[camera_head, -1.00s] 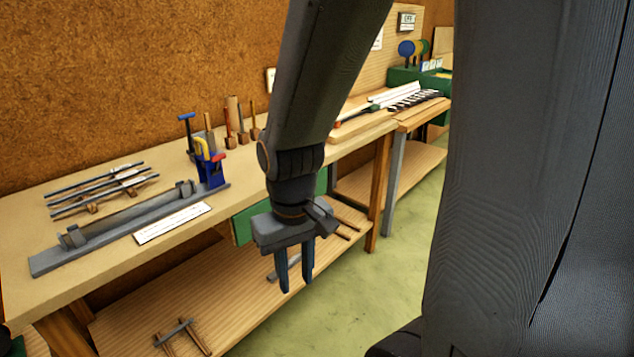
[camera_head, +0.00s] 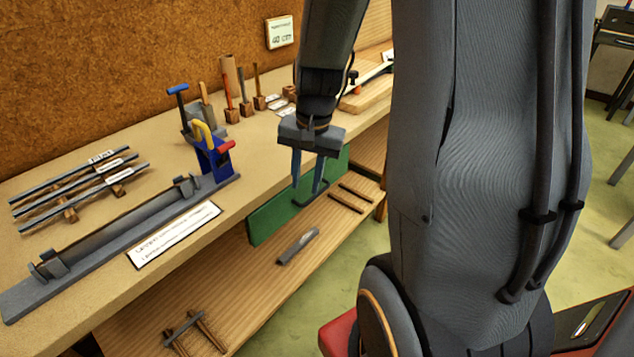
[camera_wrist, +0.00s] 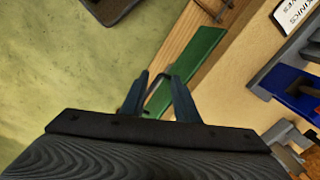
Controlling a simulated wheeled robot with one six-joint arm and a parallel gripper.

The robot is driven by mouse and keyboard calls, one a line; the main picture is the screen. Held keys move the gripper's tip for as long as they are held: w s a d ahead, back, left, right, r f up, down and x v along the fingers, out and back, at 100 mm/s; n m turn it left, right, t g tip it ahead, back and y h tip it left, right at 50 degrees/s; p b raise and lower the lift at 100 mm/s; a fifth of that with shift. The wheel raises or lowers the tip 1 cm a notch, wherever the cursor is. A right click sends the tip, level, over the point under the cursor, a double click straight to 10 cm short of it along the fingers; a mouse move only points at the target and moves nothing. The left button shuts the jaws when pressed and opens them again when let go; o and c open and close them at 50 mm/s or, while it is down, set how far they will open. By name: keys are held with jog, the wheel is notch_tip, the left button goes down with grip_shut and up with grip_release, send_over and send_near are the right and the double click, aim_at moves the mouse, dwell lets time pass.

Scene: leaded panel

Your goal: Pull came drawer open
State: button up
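The came drawer's green front (camera_head: 270,217) hangs under the workbench edge and looks close to flush with it. Its dark bar handle (camera_head: 316,204) shows beside my fingertips. My gripper (camera_head: 305,187) points down in front of the green front, with its two fingers apart. In the wrist view the green front (camera_wrist: 200,62) lies just beyond my gripper (camera_wrist: 159,75), and a dark bar shows between the fingers. I cannot tell whether the fingers touch the handle.
The workbench top (camera_head: 90,228) holds a long grey came stretcher (camera_head: 110,243), a blue vise-like block (camera_head: 213,160), came strips on a rack (camera_head: 80,190) and several upright tools. A lower shelf (camera_head: 250,290) carries a grey bar (camera_head: 298,246).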

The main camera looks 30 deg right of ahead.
aim_at(319, 192)
jog(key=w+d+f+m, duration=0.1)
jog(key=w+d+m, duration=0.35)
jog(key=d, duration=0.25)
jog(key=shift+m+t, duration=0.25)
jog(key=shift+t, duration=0.15)
jog(key=f, duration=0.8)
jog(key=shift+w+a, duration=0.15)
jog(key=shift+w, duration=0.1)
jog(key=shift+r, duration=0.1)
grip_shut()
